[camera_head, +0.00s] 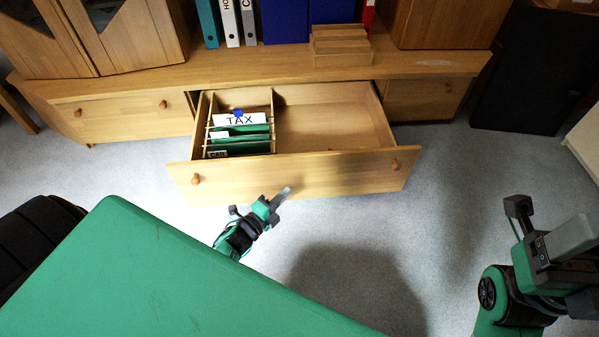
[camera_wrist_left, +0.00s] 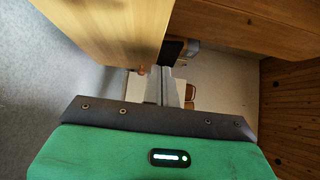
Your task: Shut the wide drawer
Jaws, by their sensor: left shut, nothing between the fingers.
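The wide drawer (camera_head: 300,178) is pulled out of the low wooden cabinet, its front panel facing me. It has a round knob at the left (camera_head: 196,180) and another at the right (camera_head: 395,163). Inside at its left is a wooden file divider (camera_head: 272,110) with green folders and a "TAX" label. My left gripper (camera_head: 284,193) is shut and empty, in front of the lower middle of the panel; I cannot tell whether it touches. In the left wrist view its fingers (camera_wrist_left: 165,85) are together, with a wooden panel (camera_wrist_left: 110,30) beyond. My right gripper (camera_head: 570,235) is at the far right, away from the drawer.
A green surface (camera_head: 150,270) fills the lower left. Closed drawers flank the open one, left (camera_head: 125,118) and right (camera_head: 425,100). Grey carpet (camera_head: 450,200) is clear right of the drawer.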

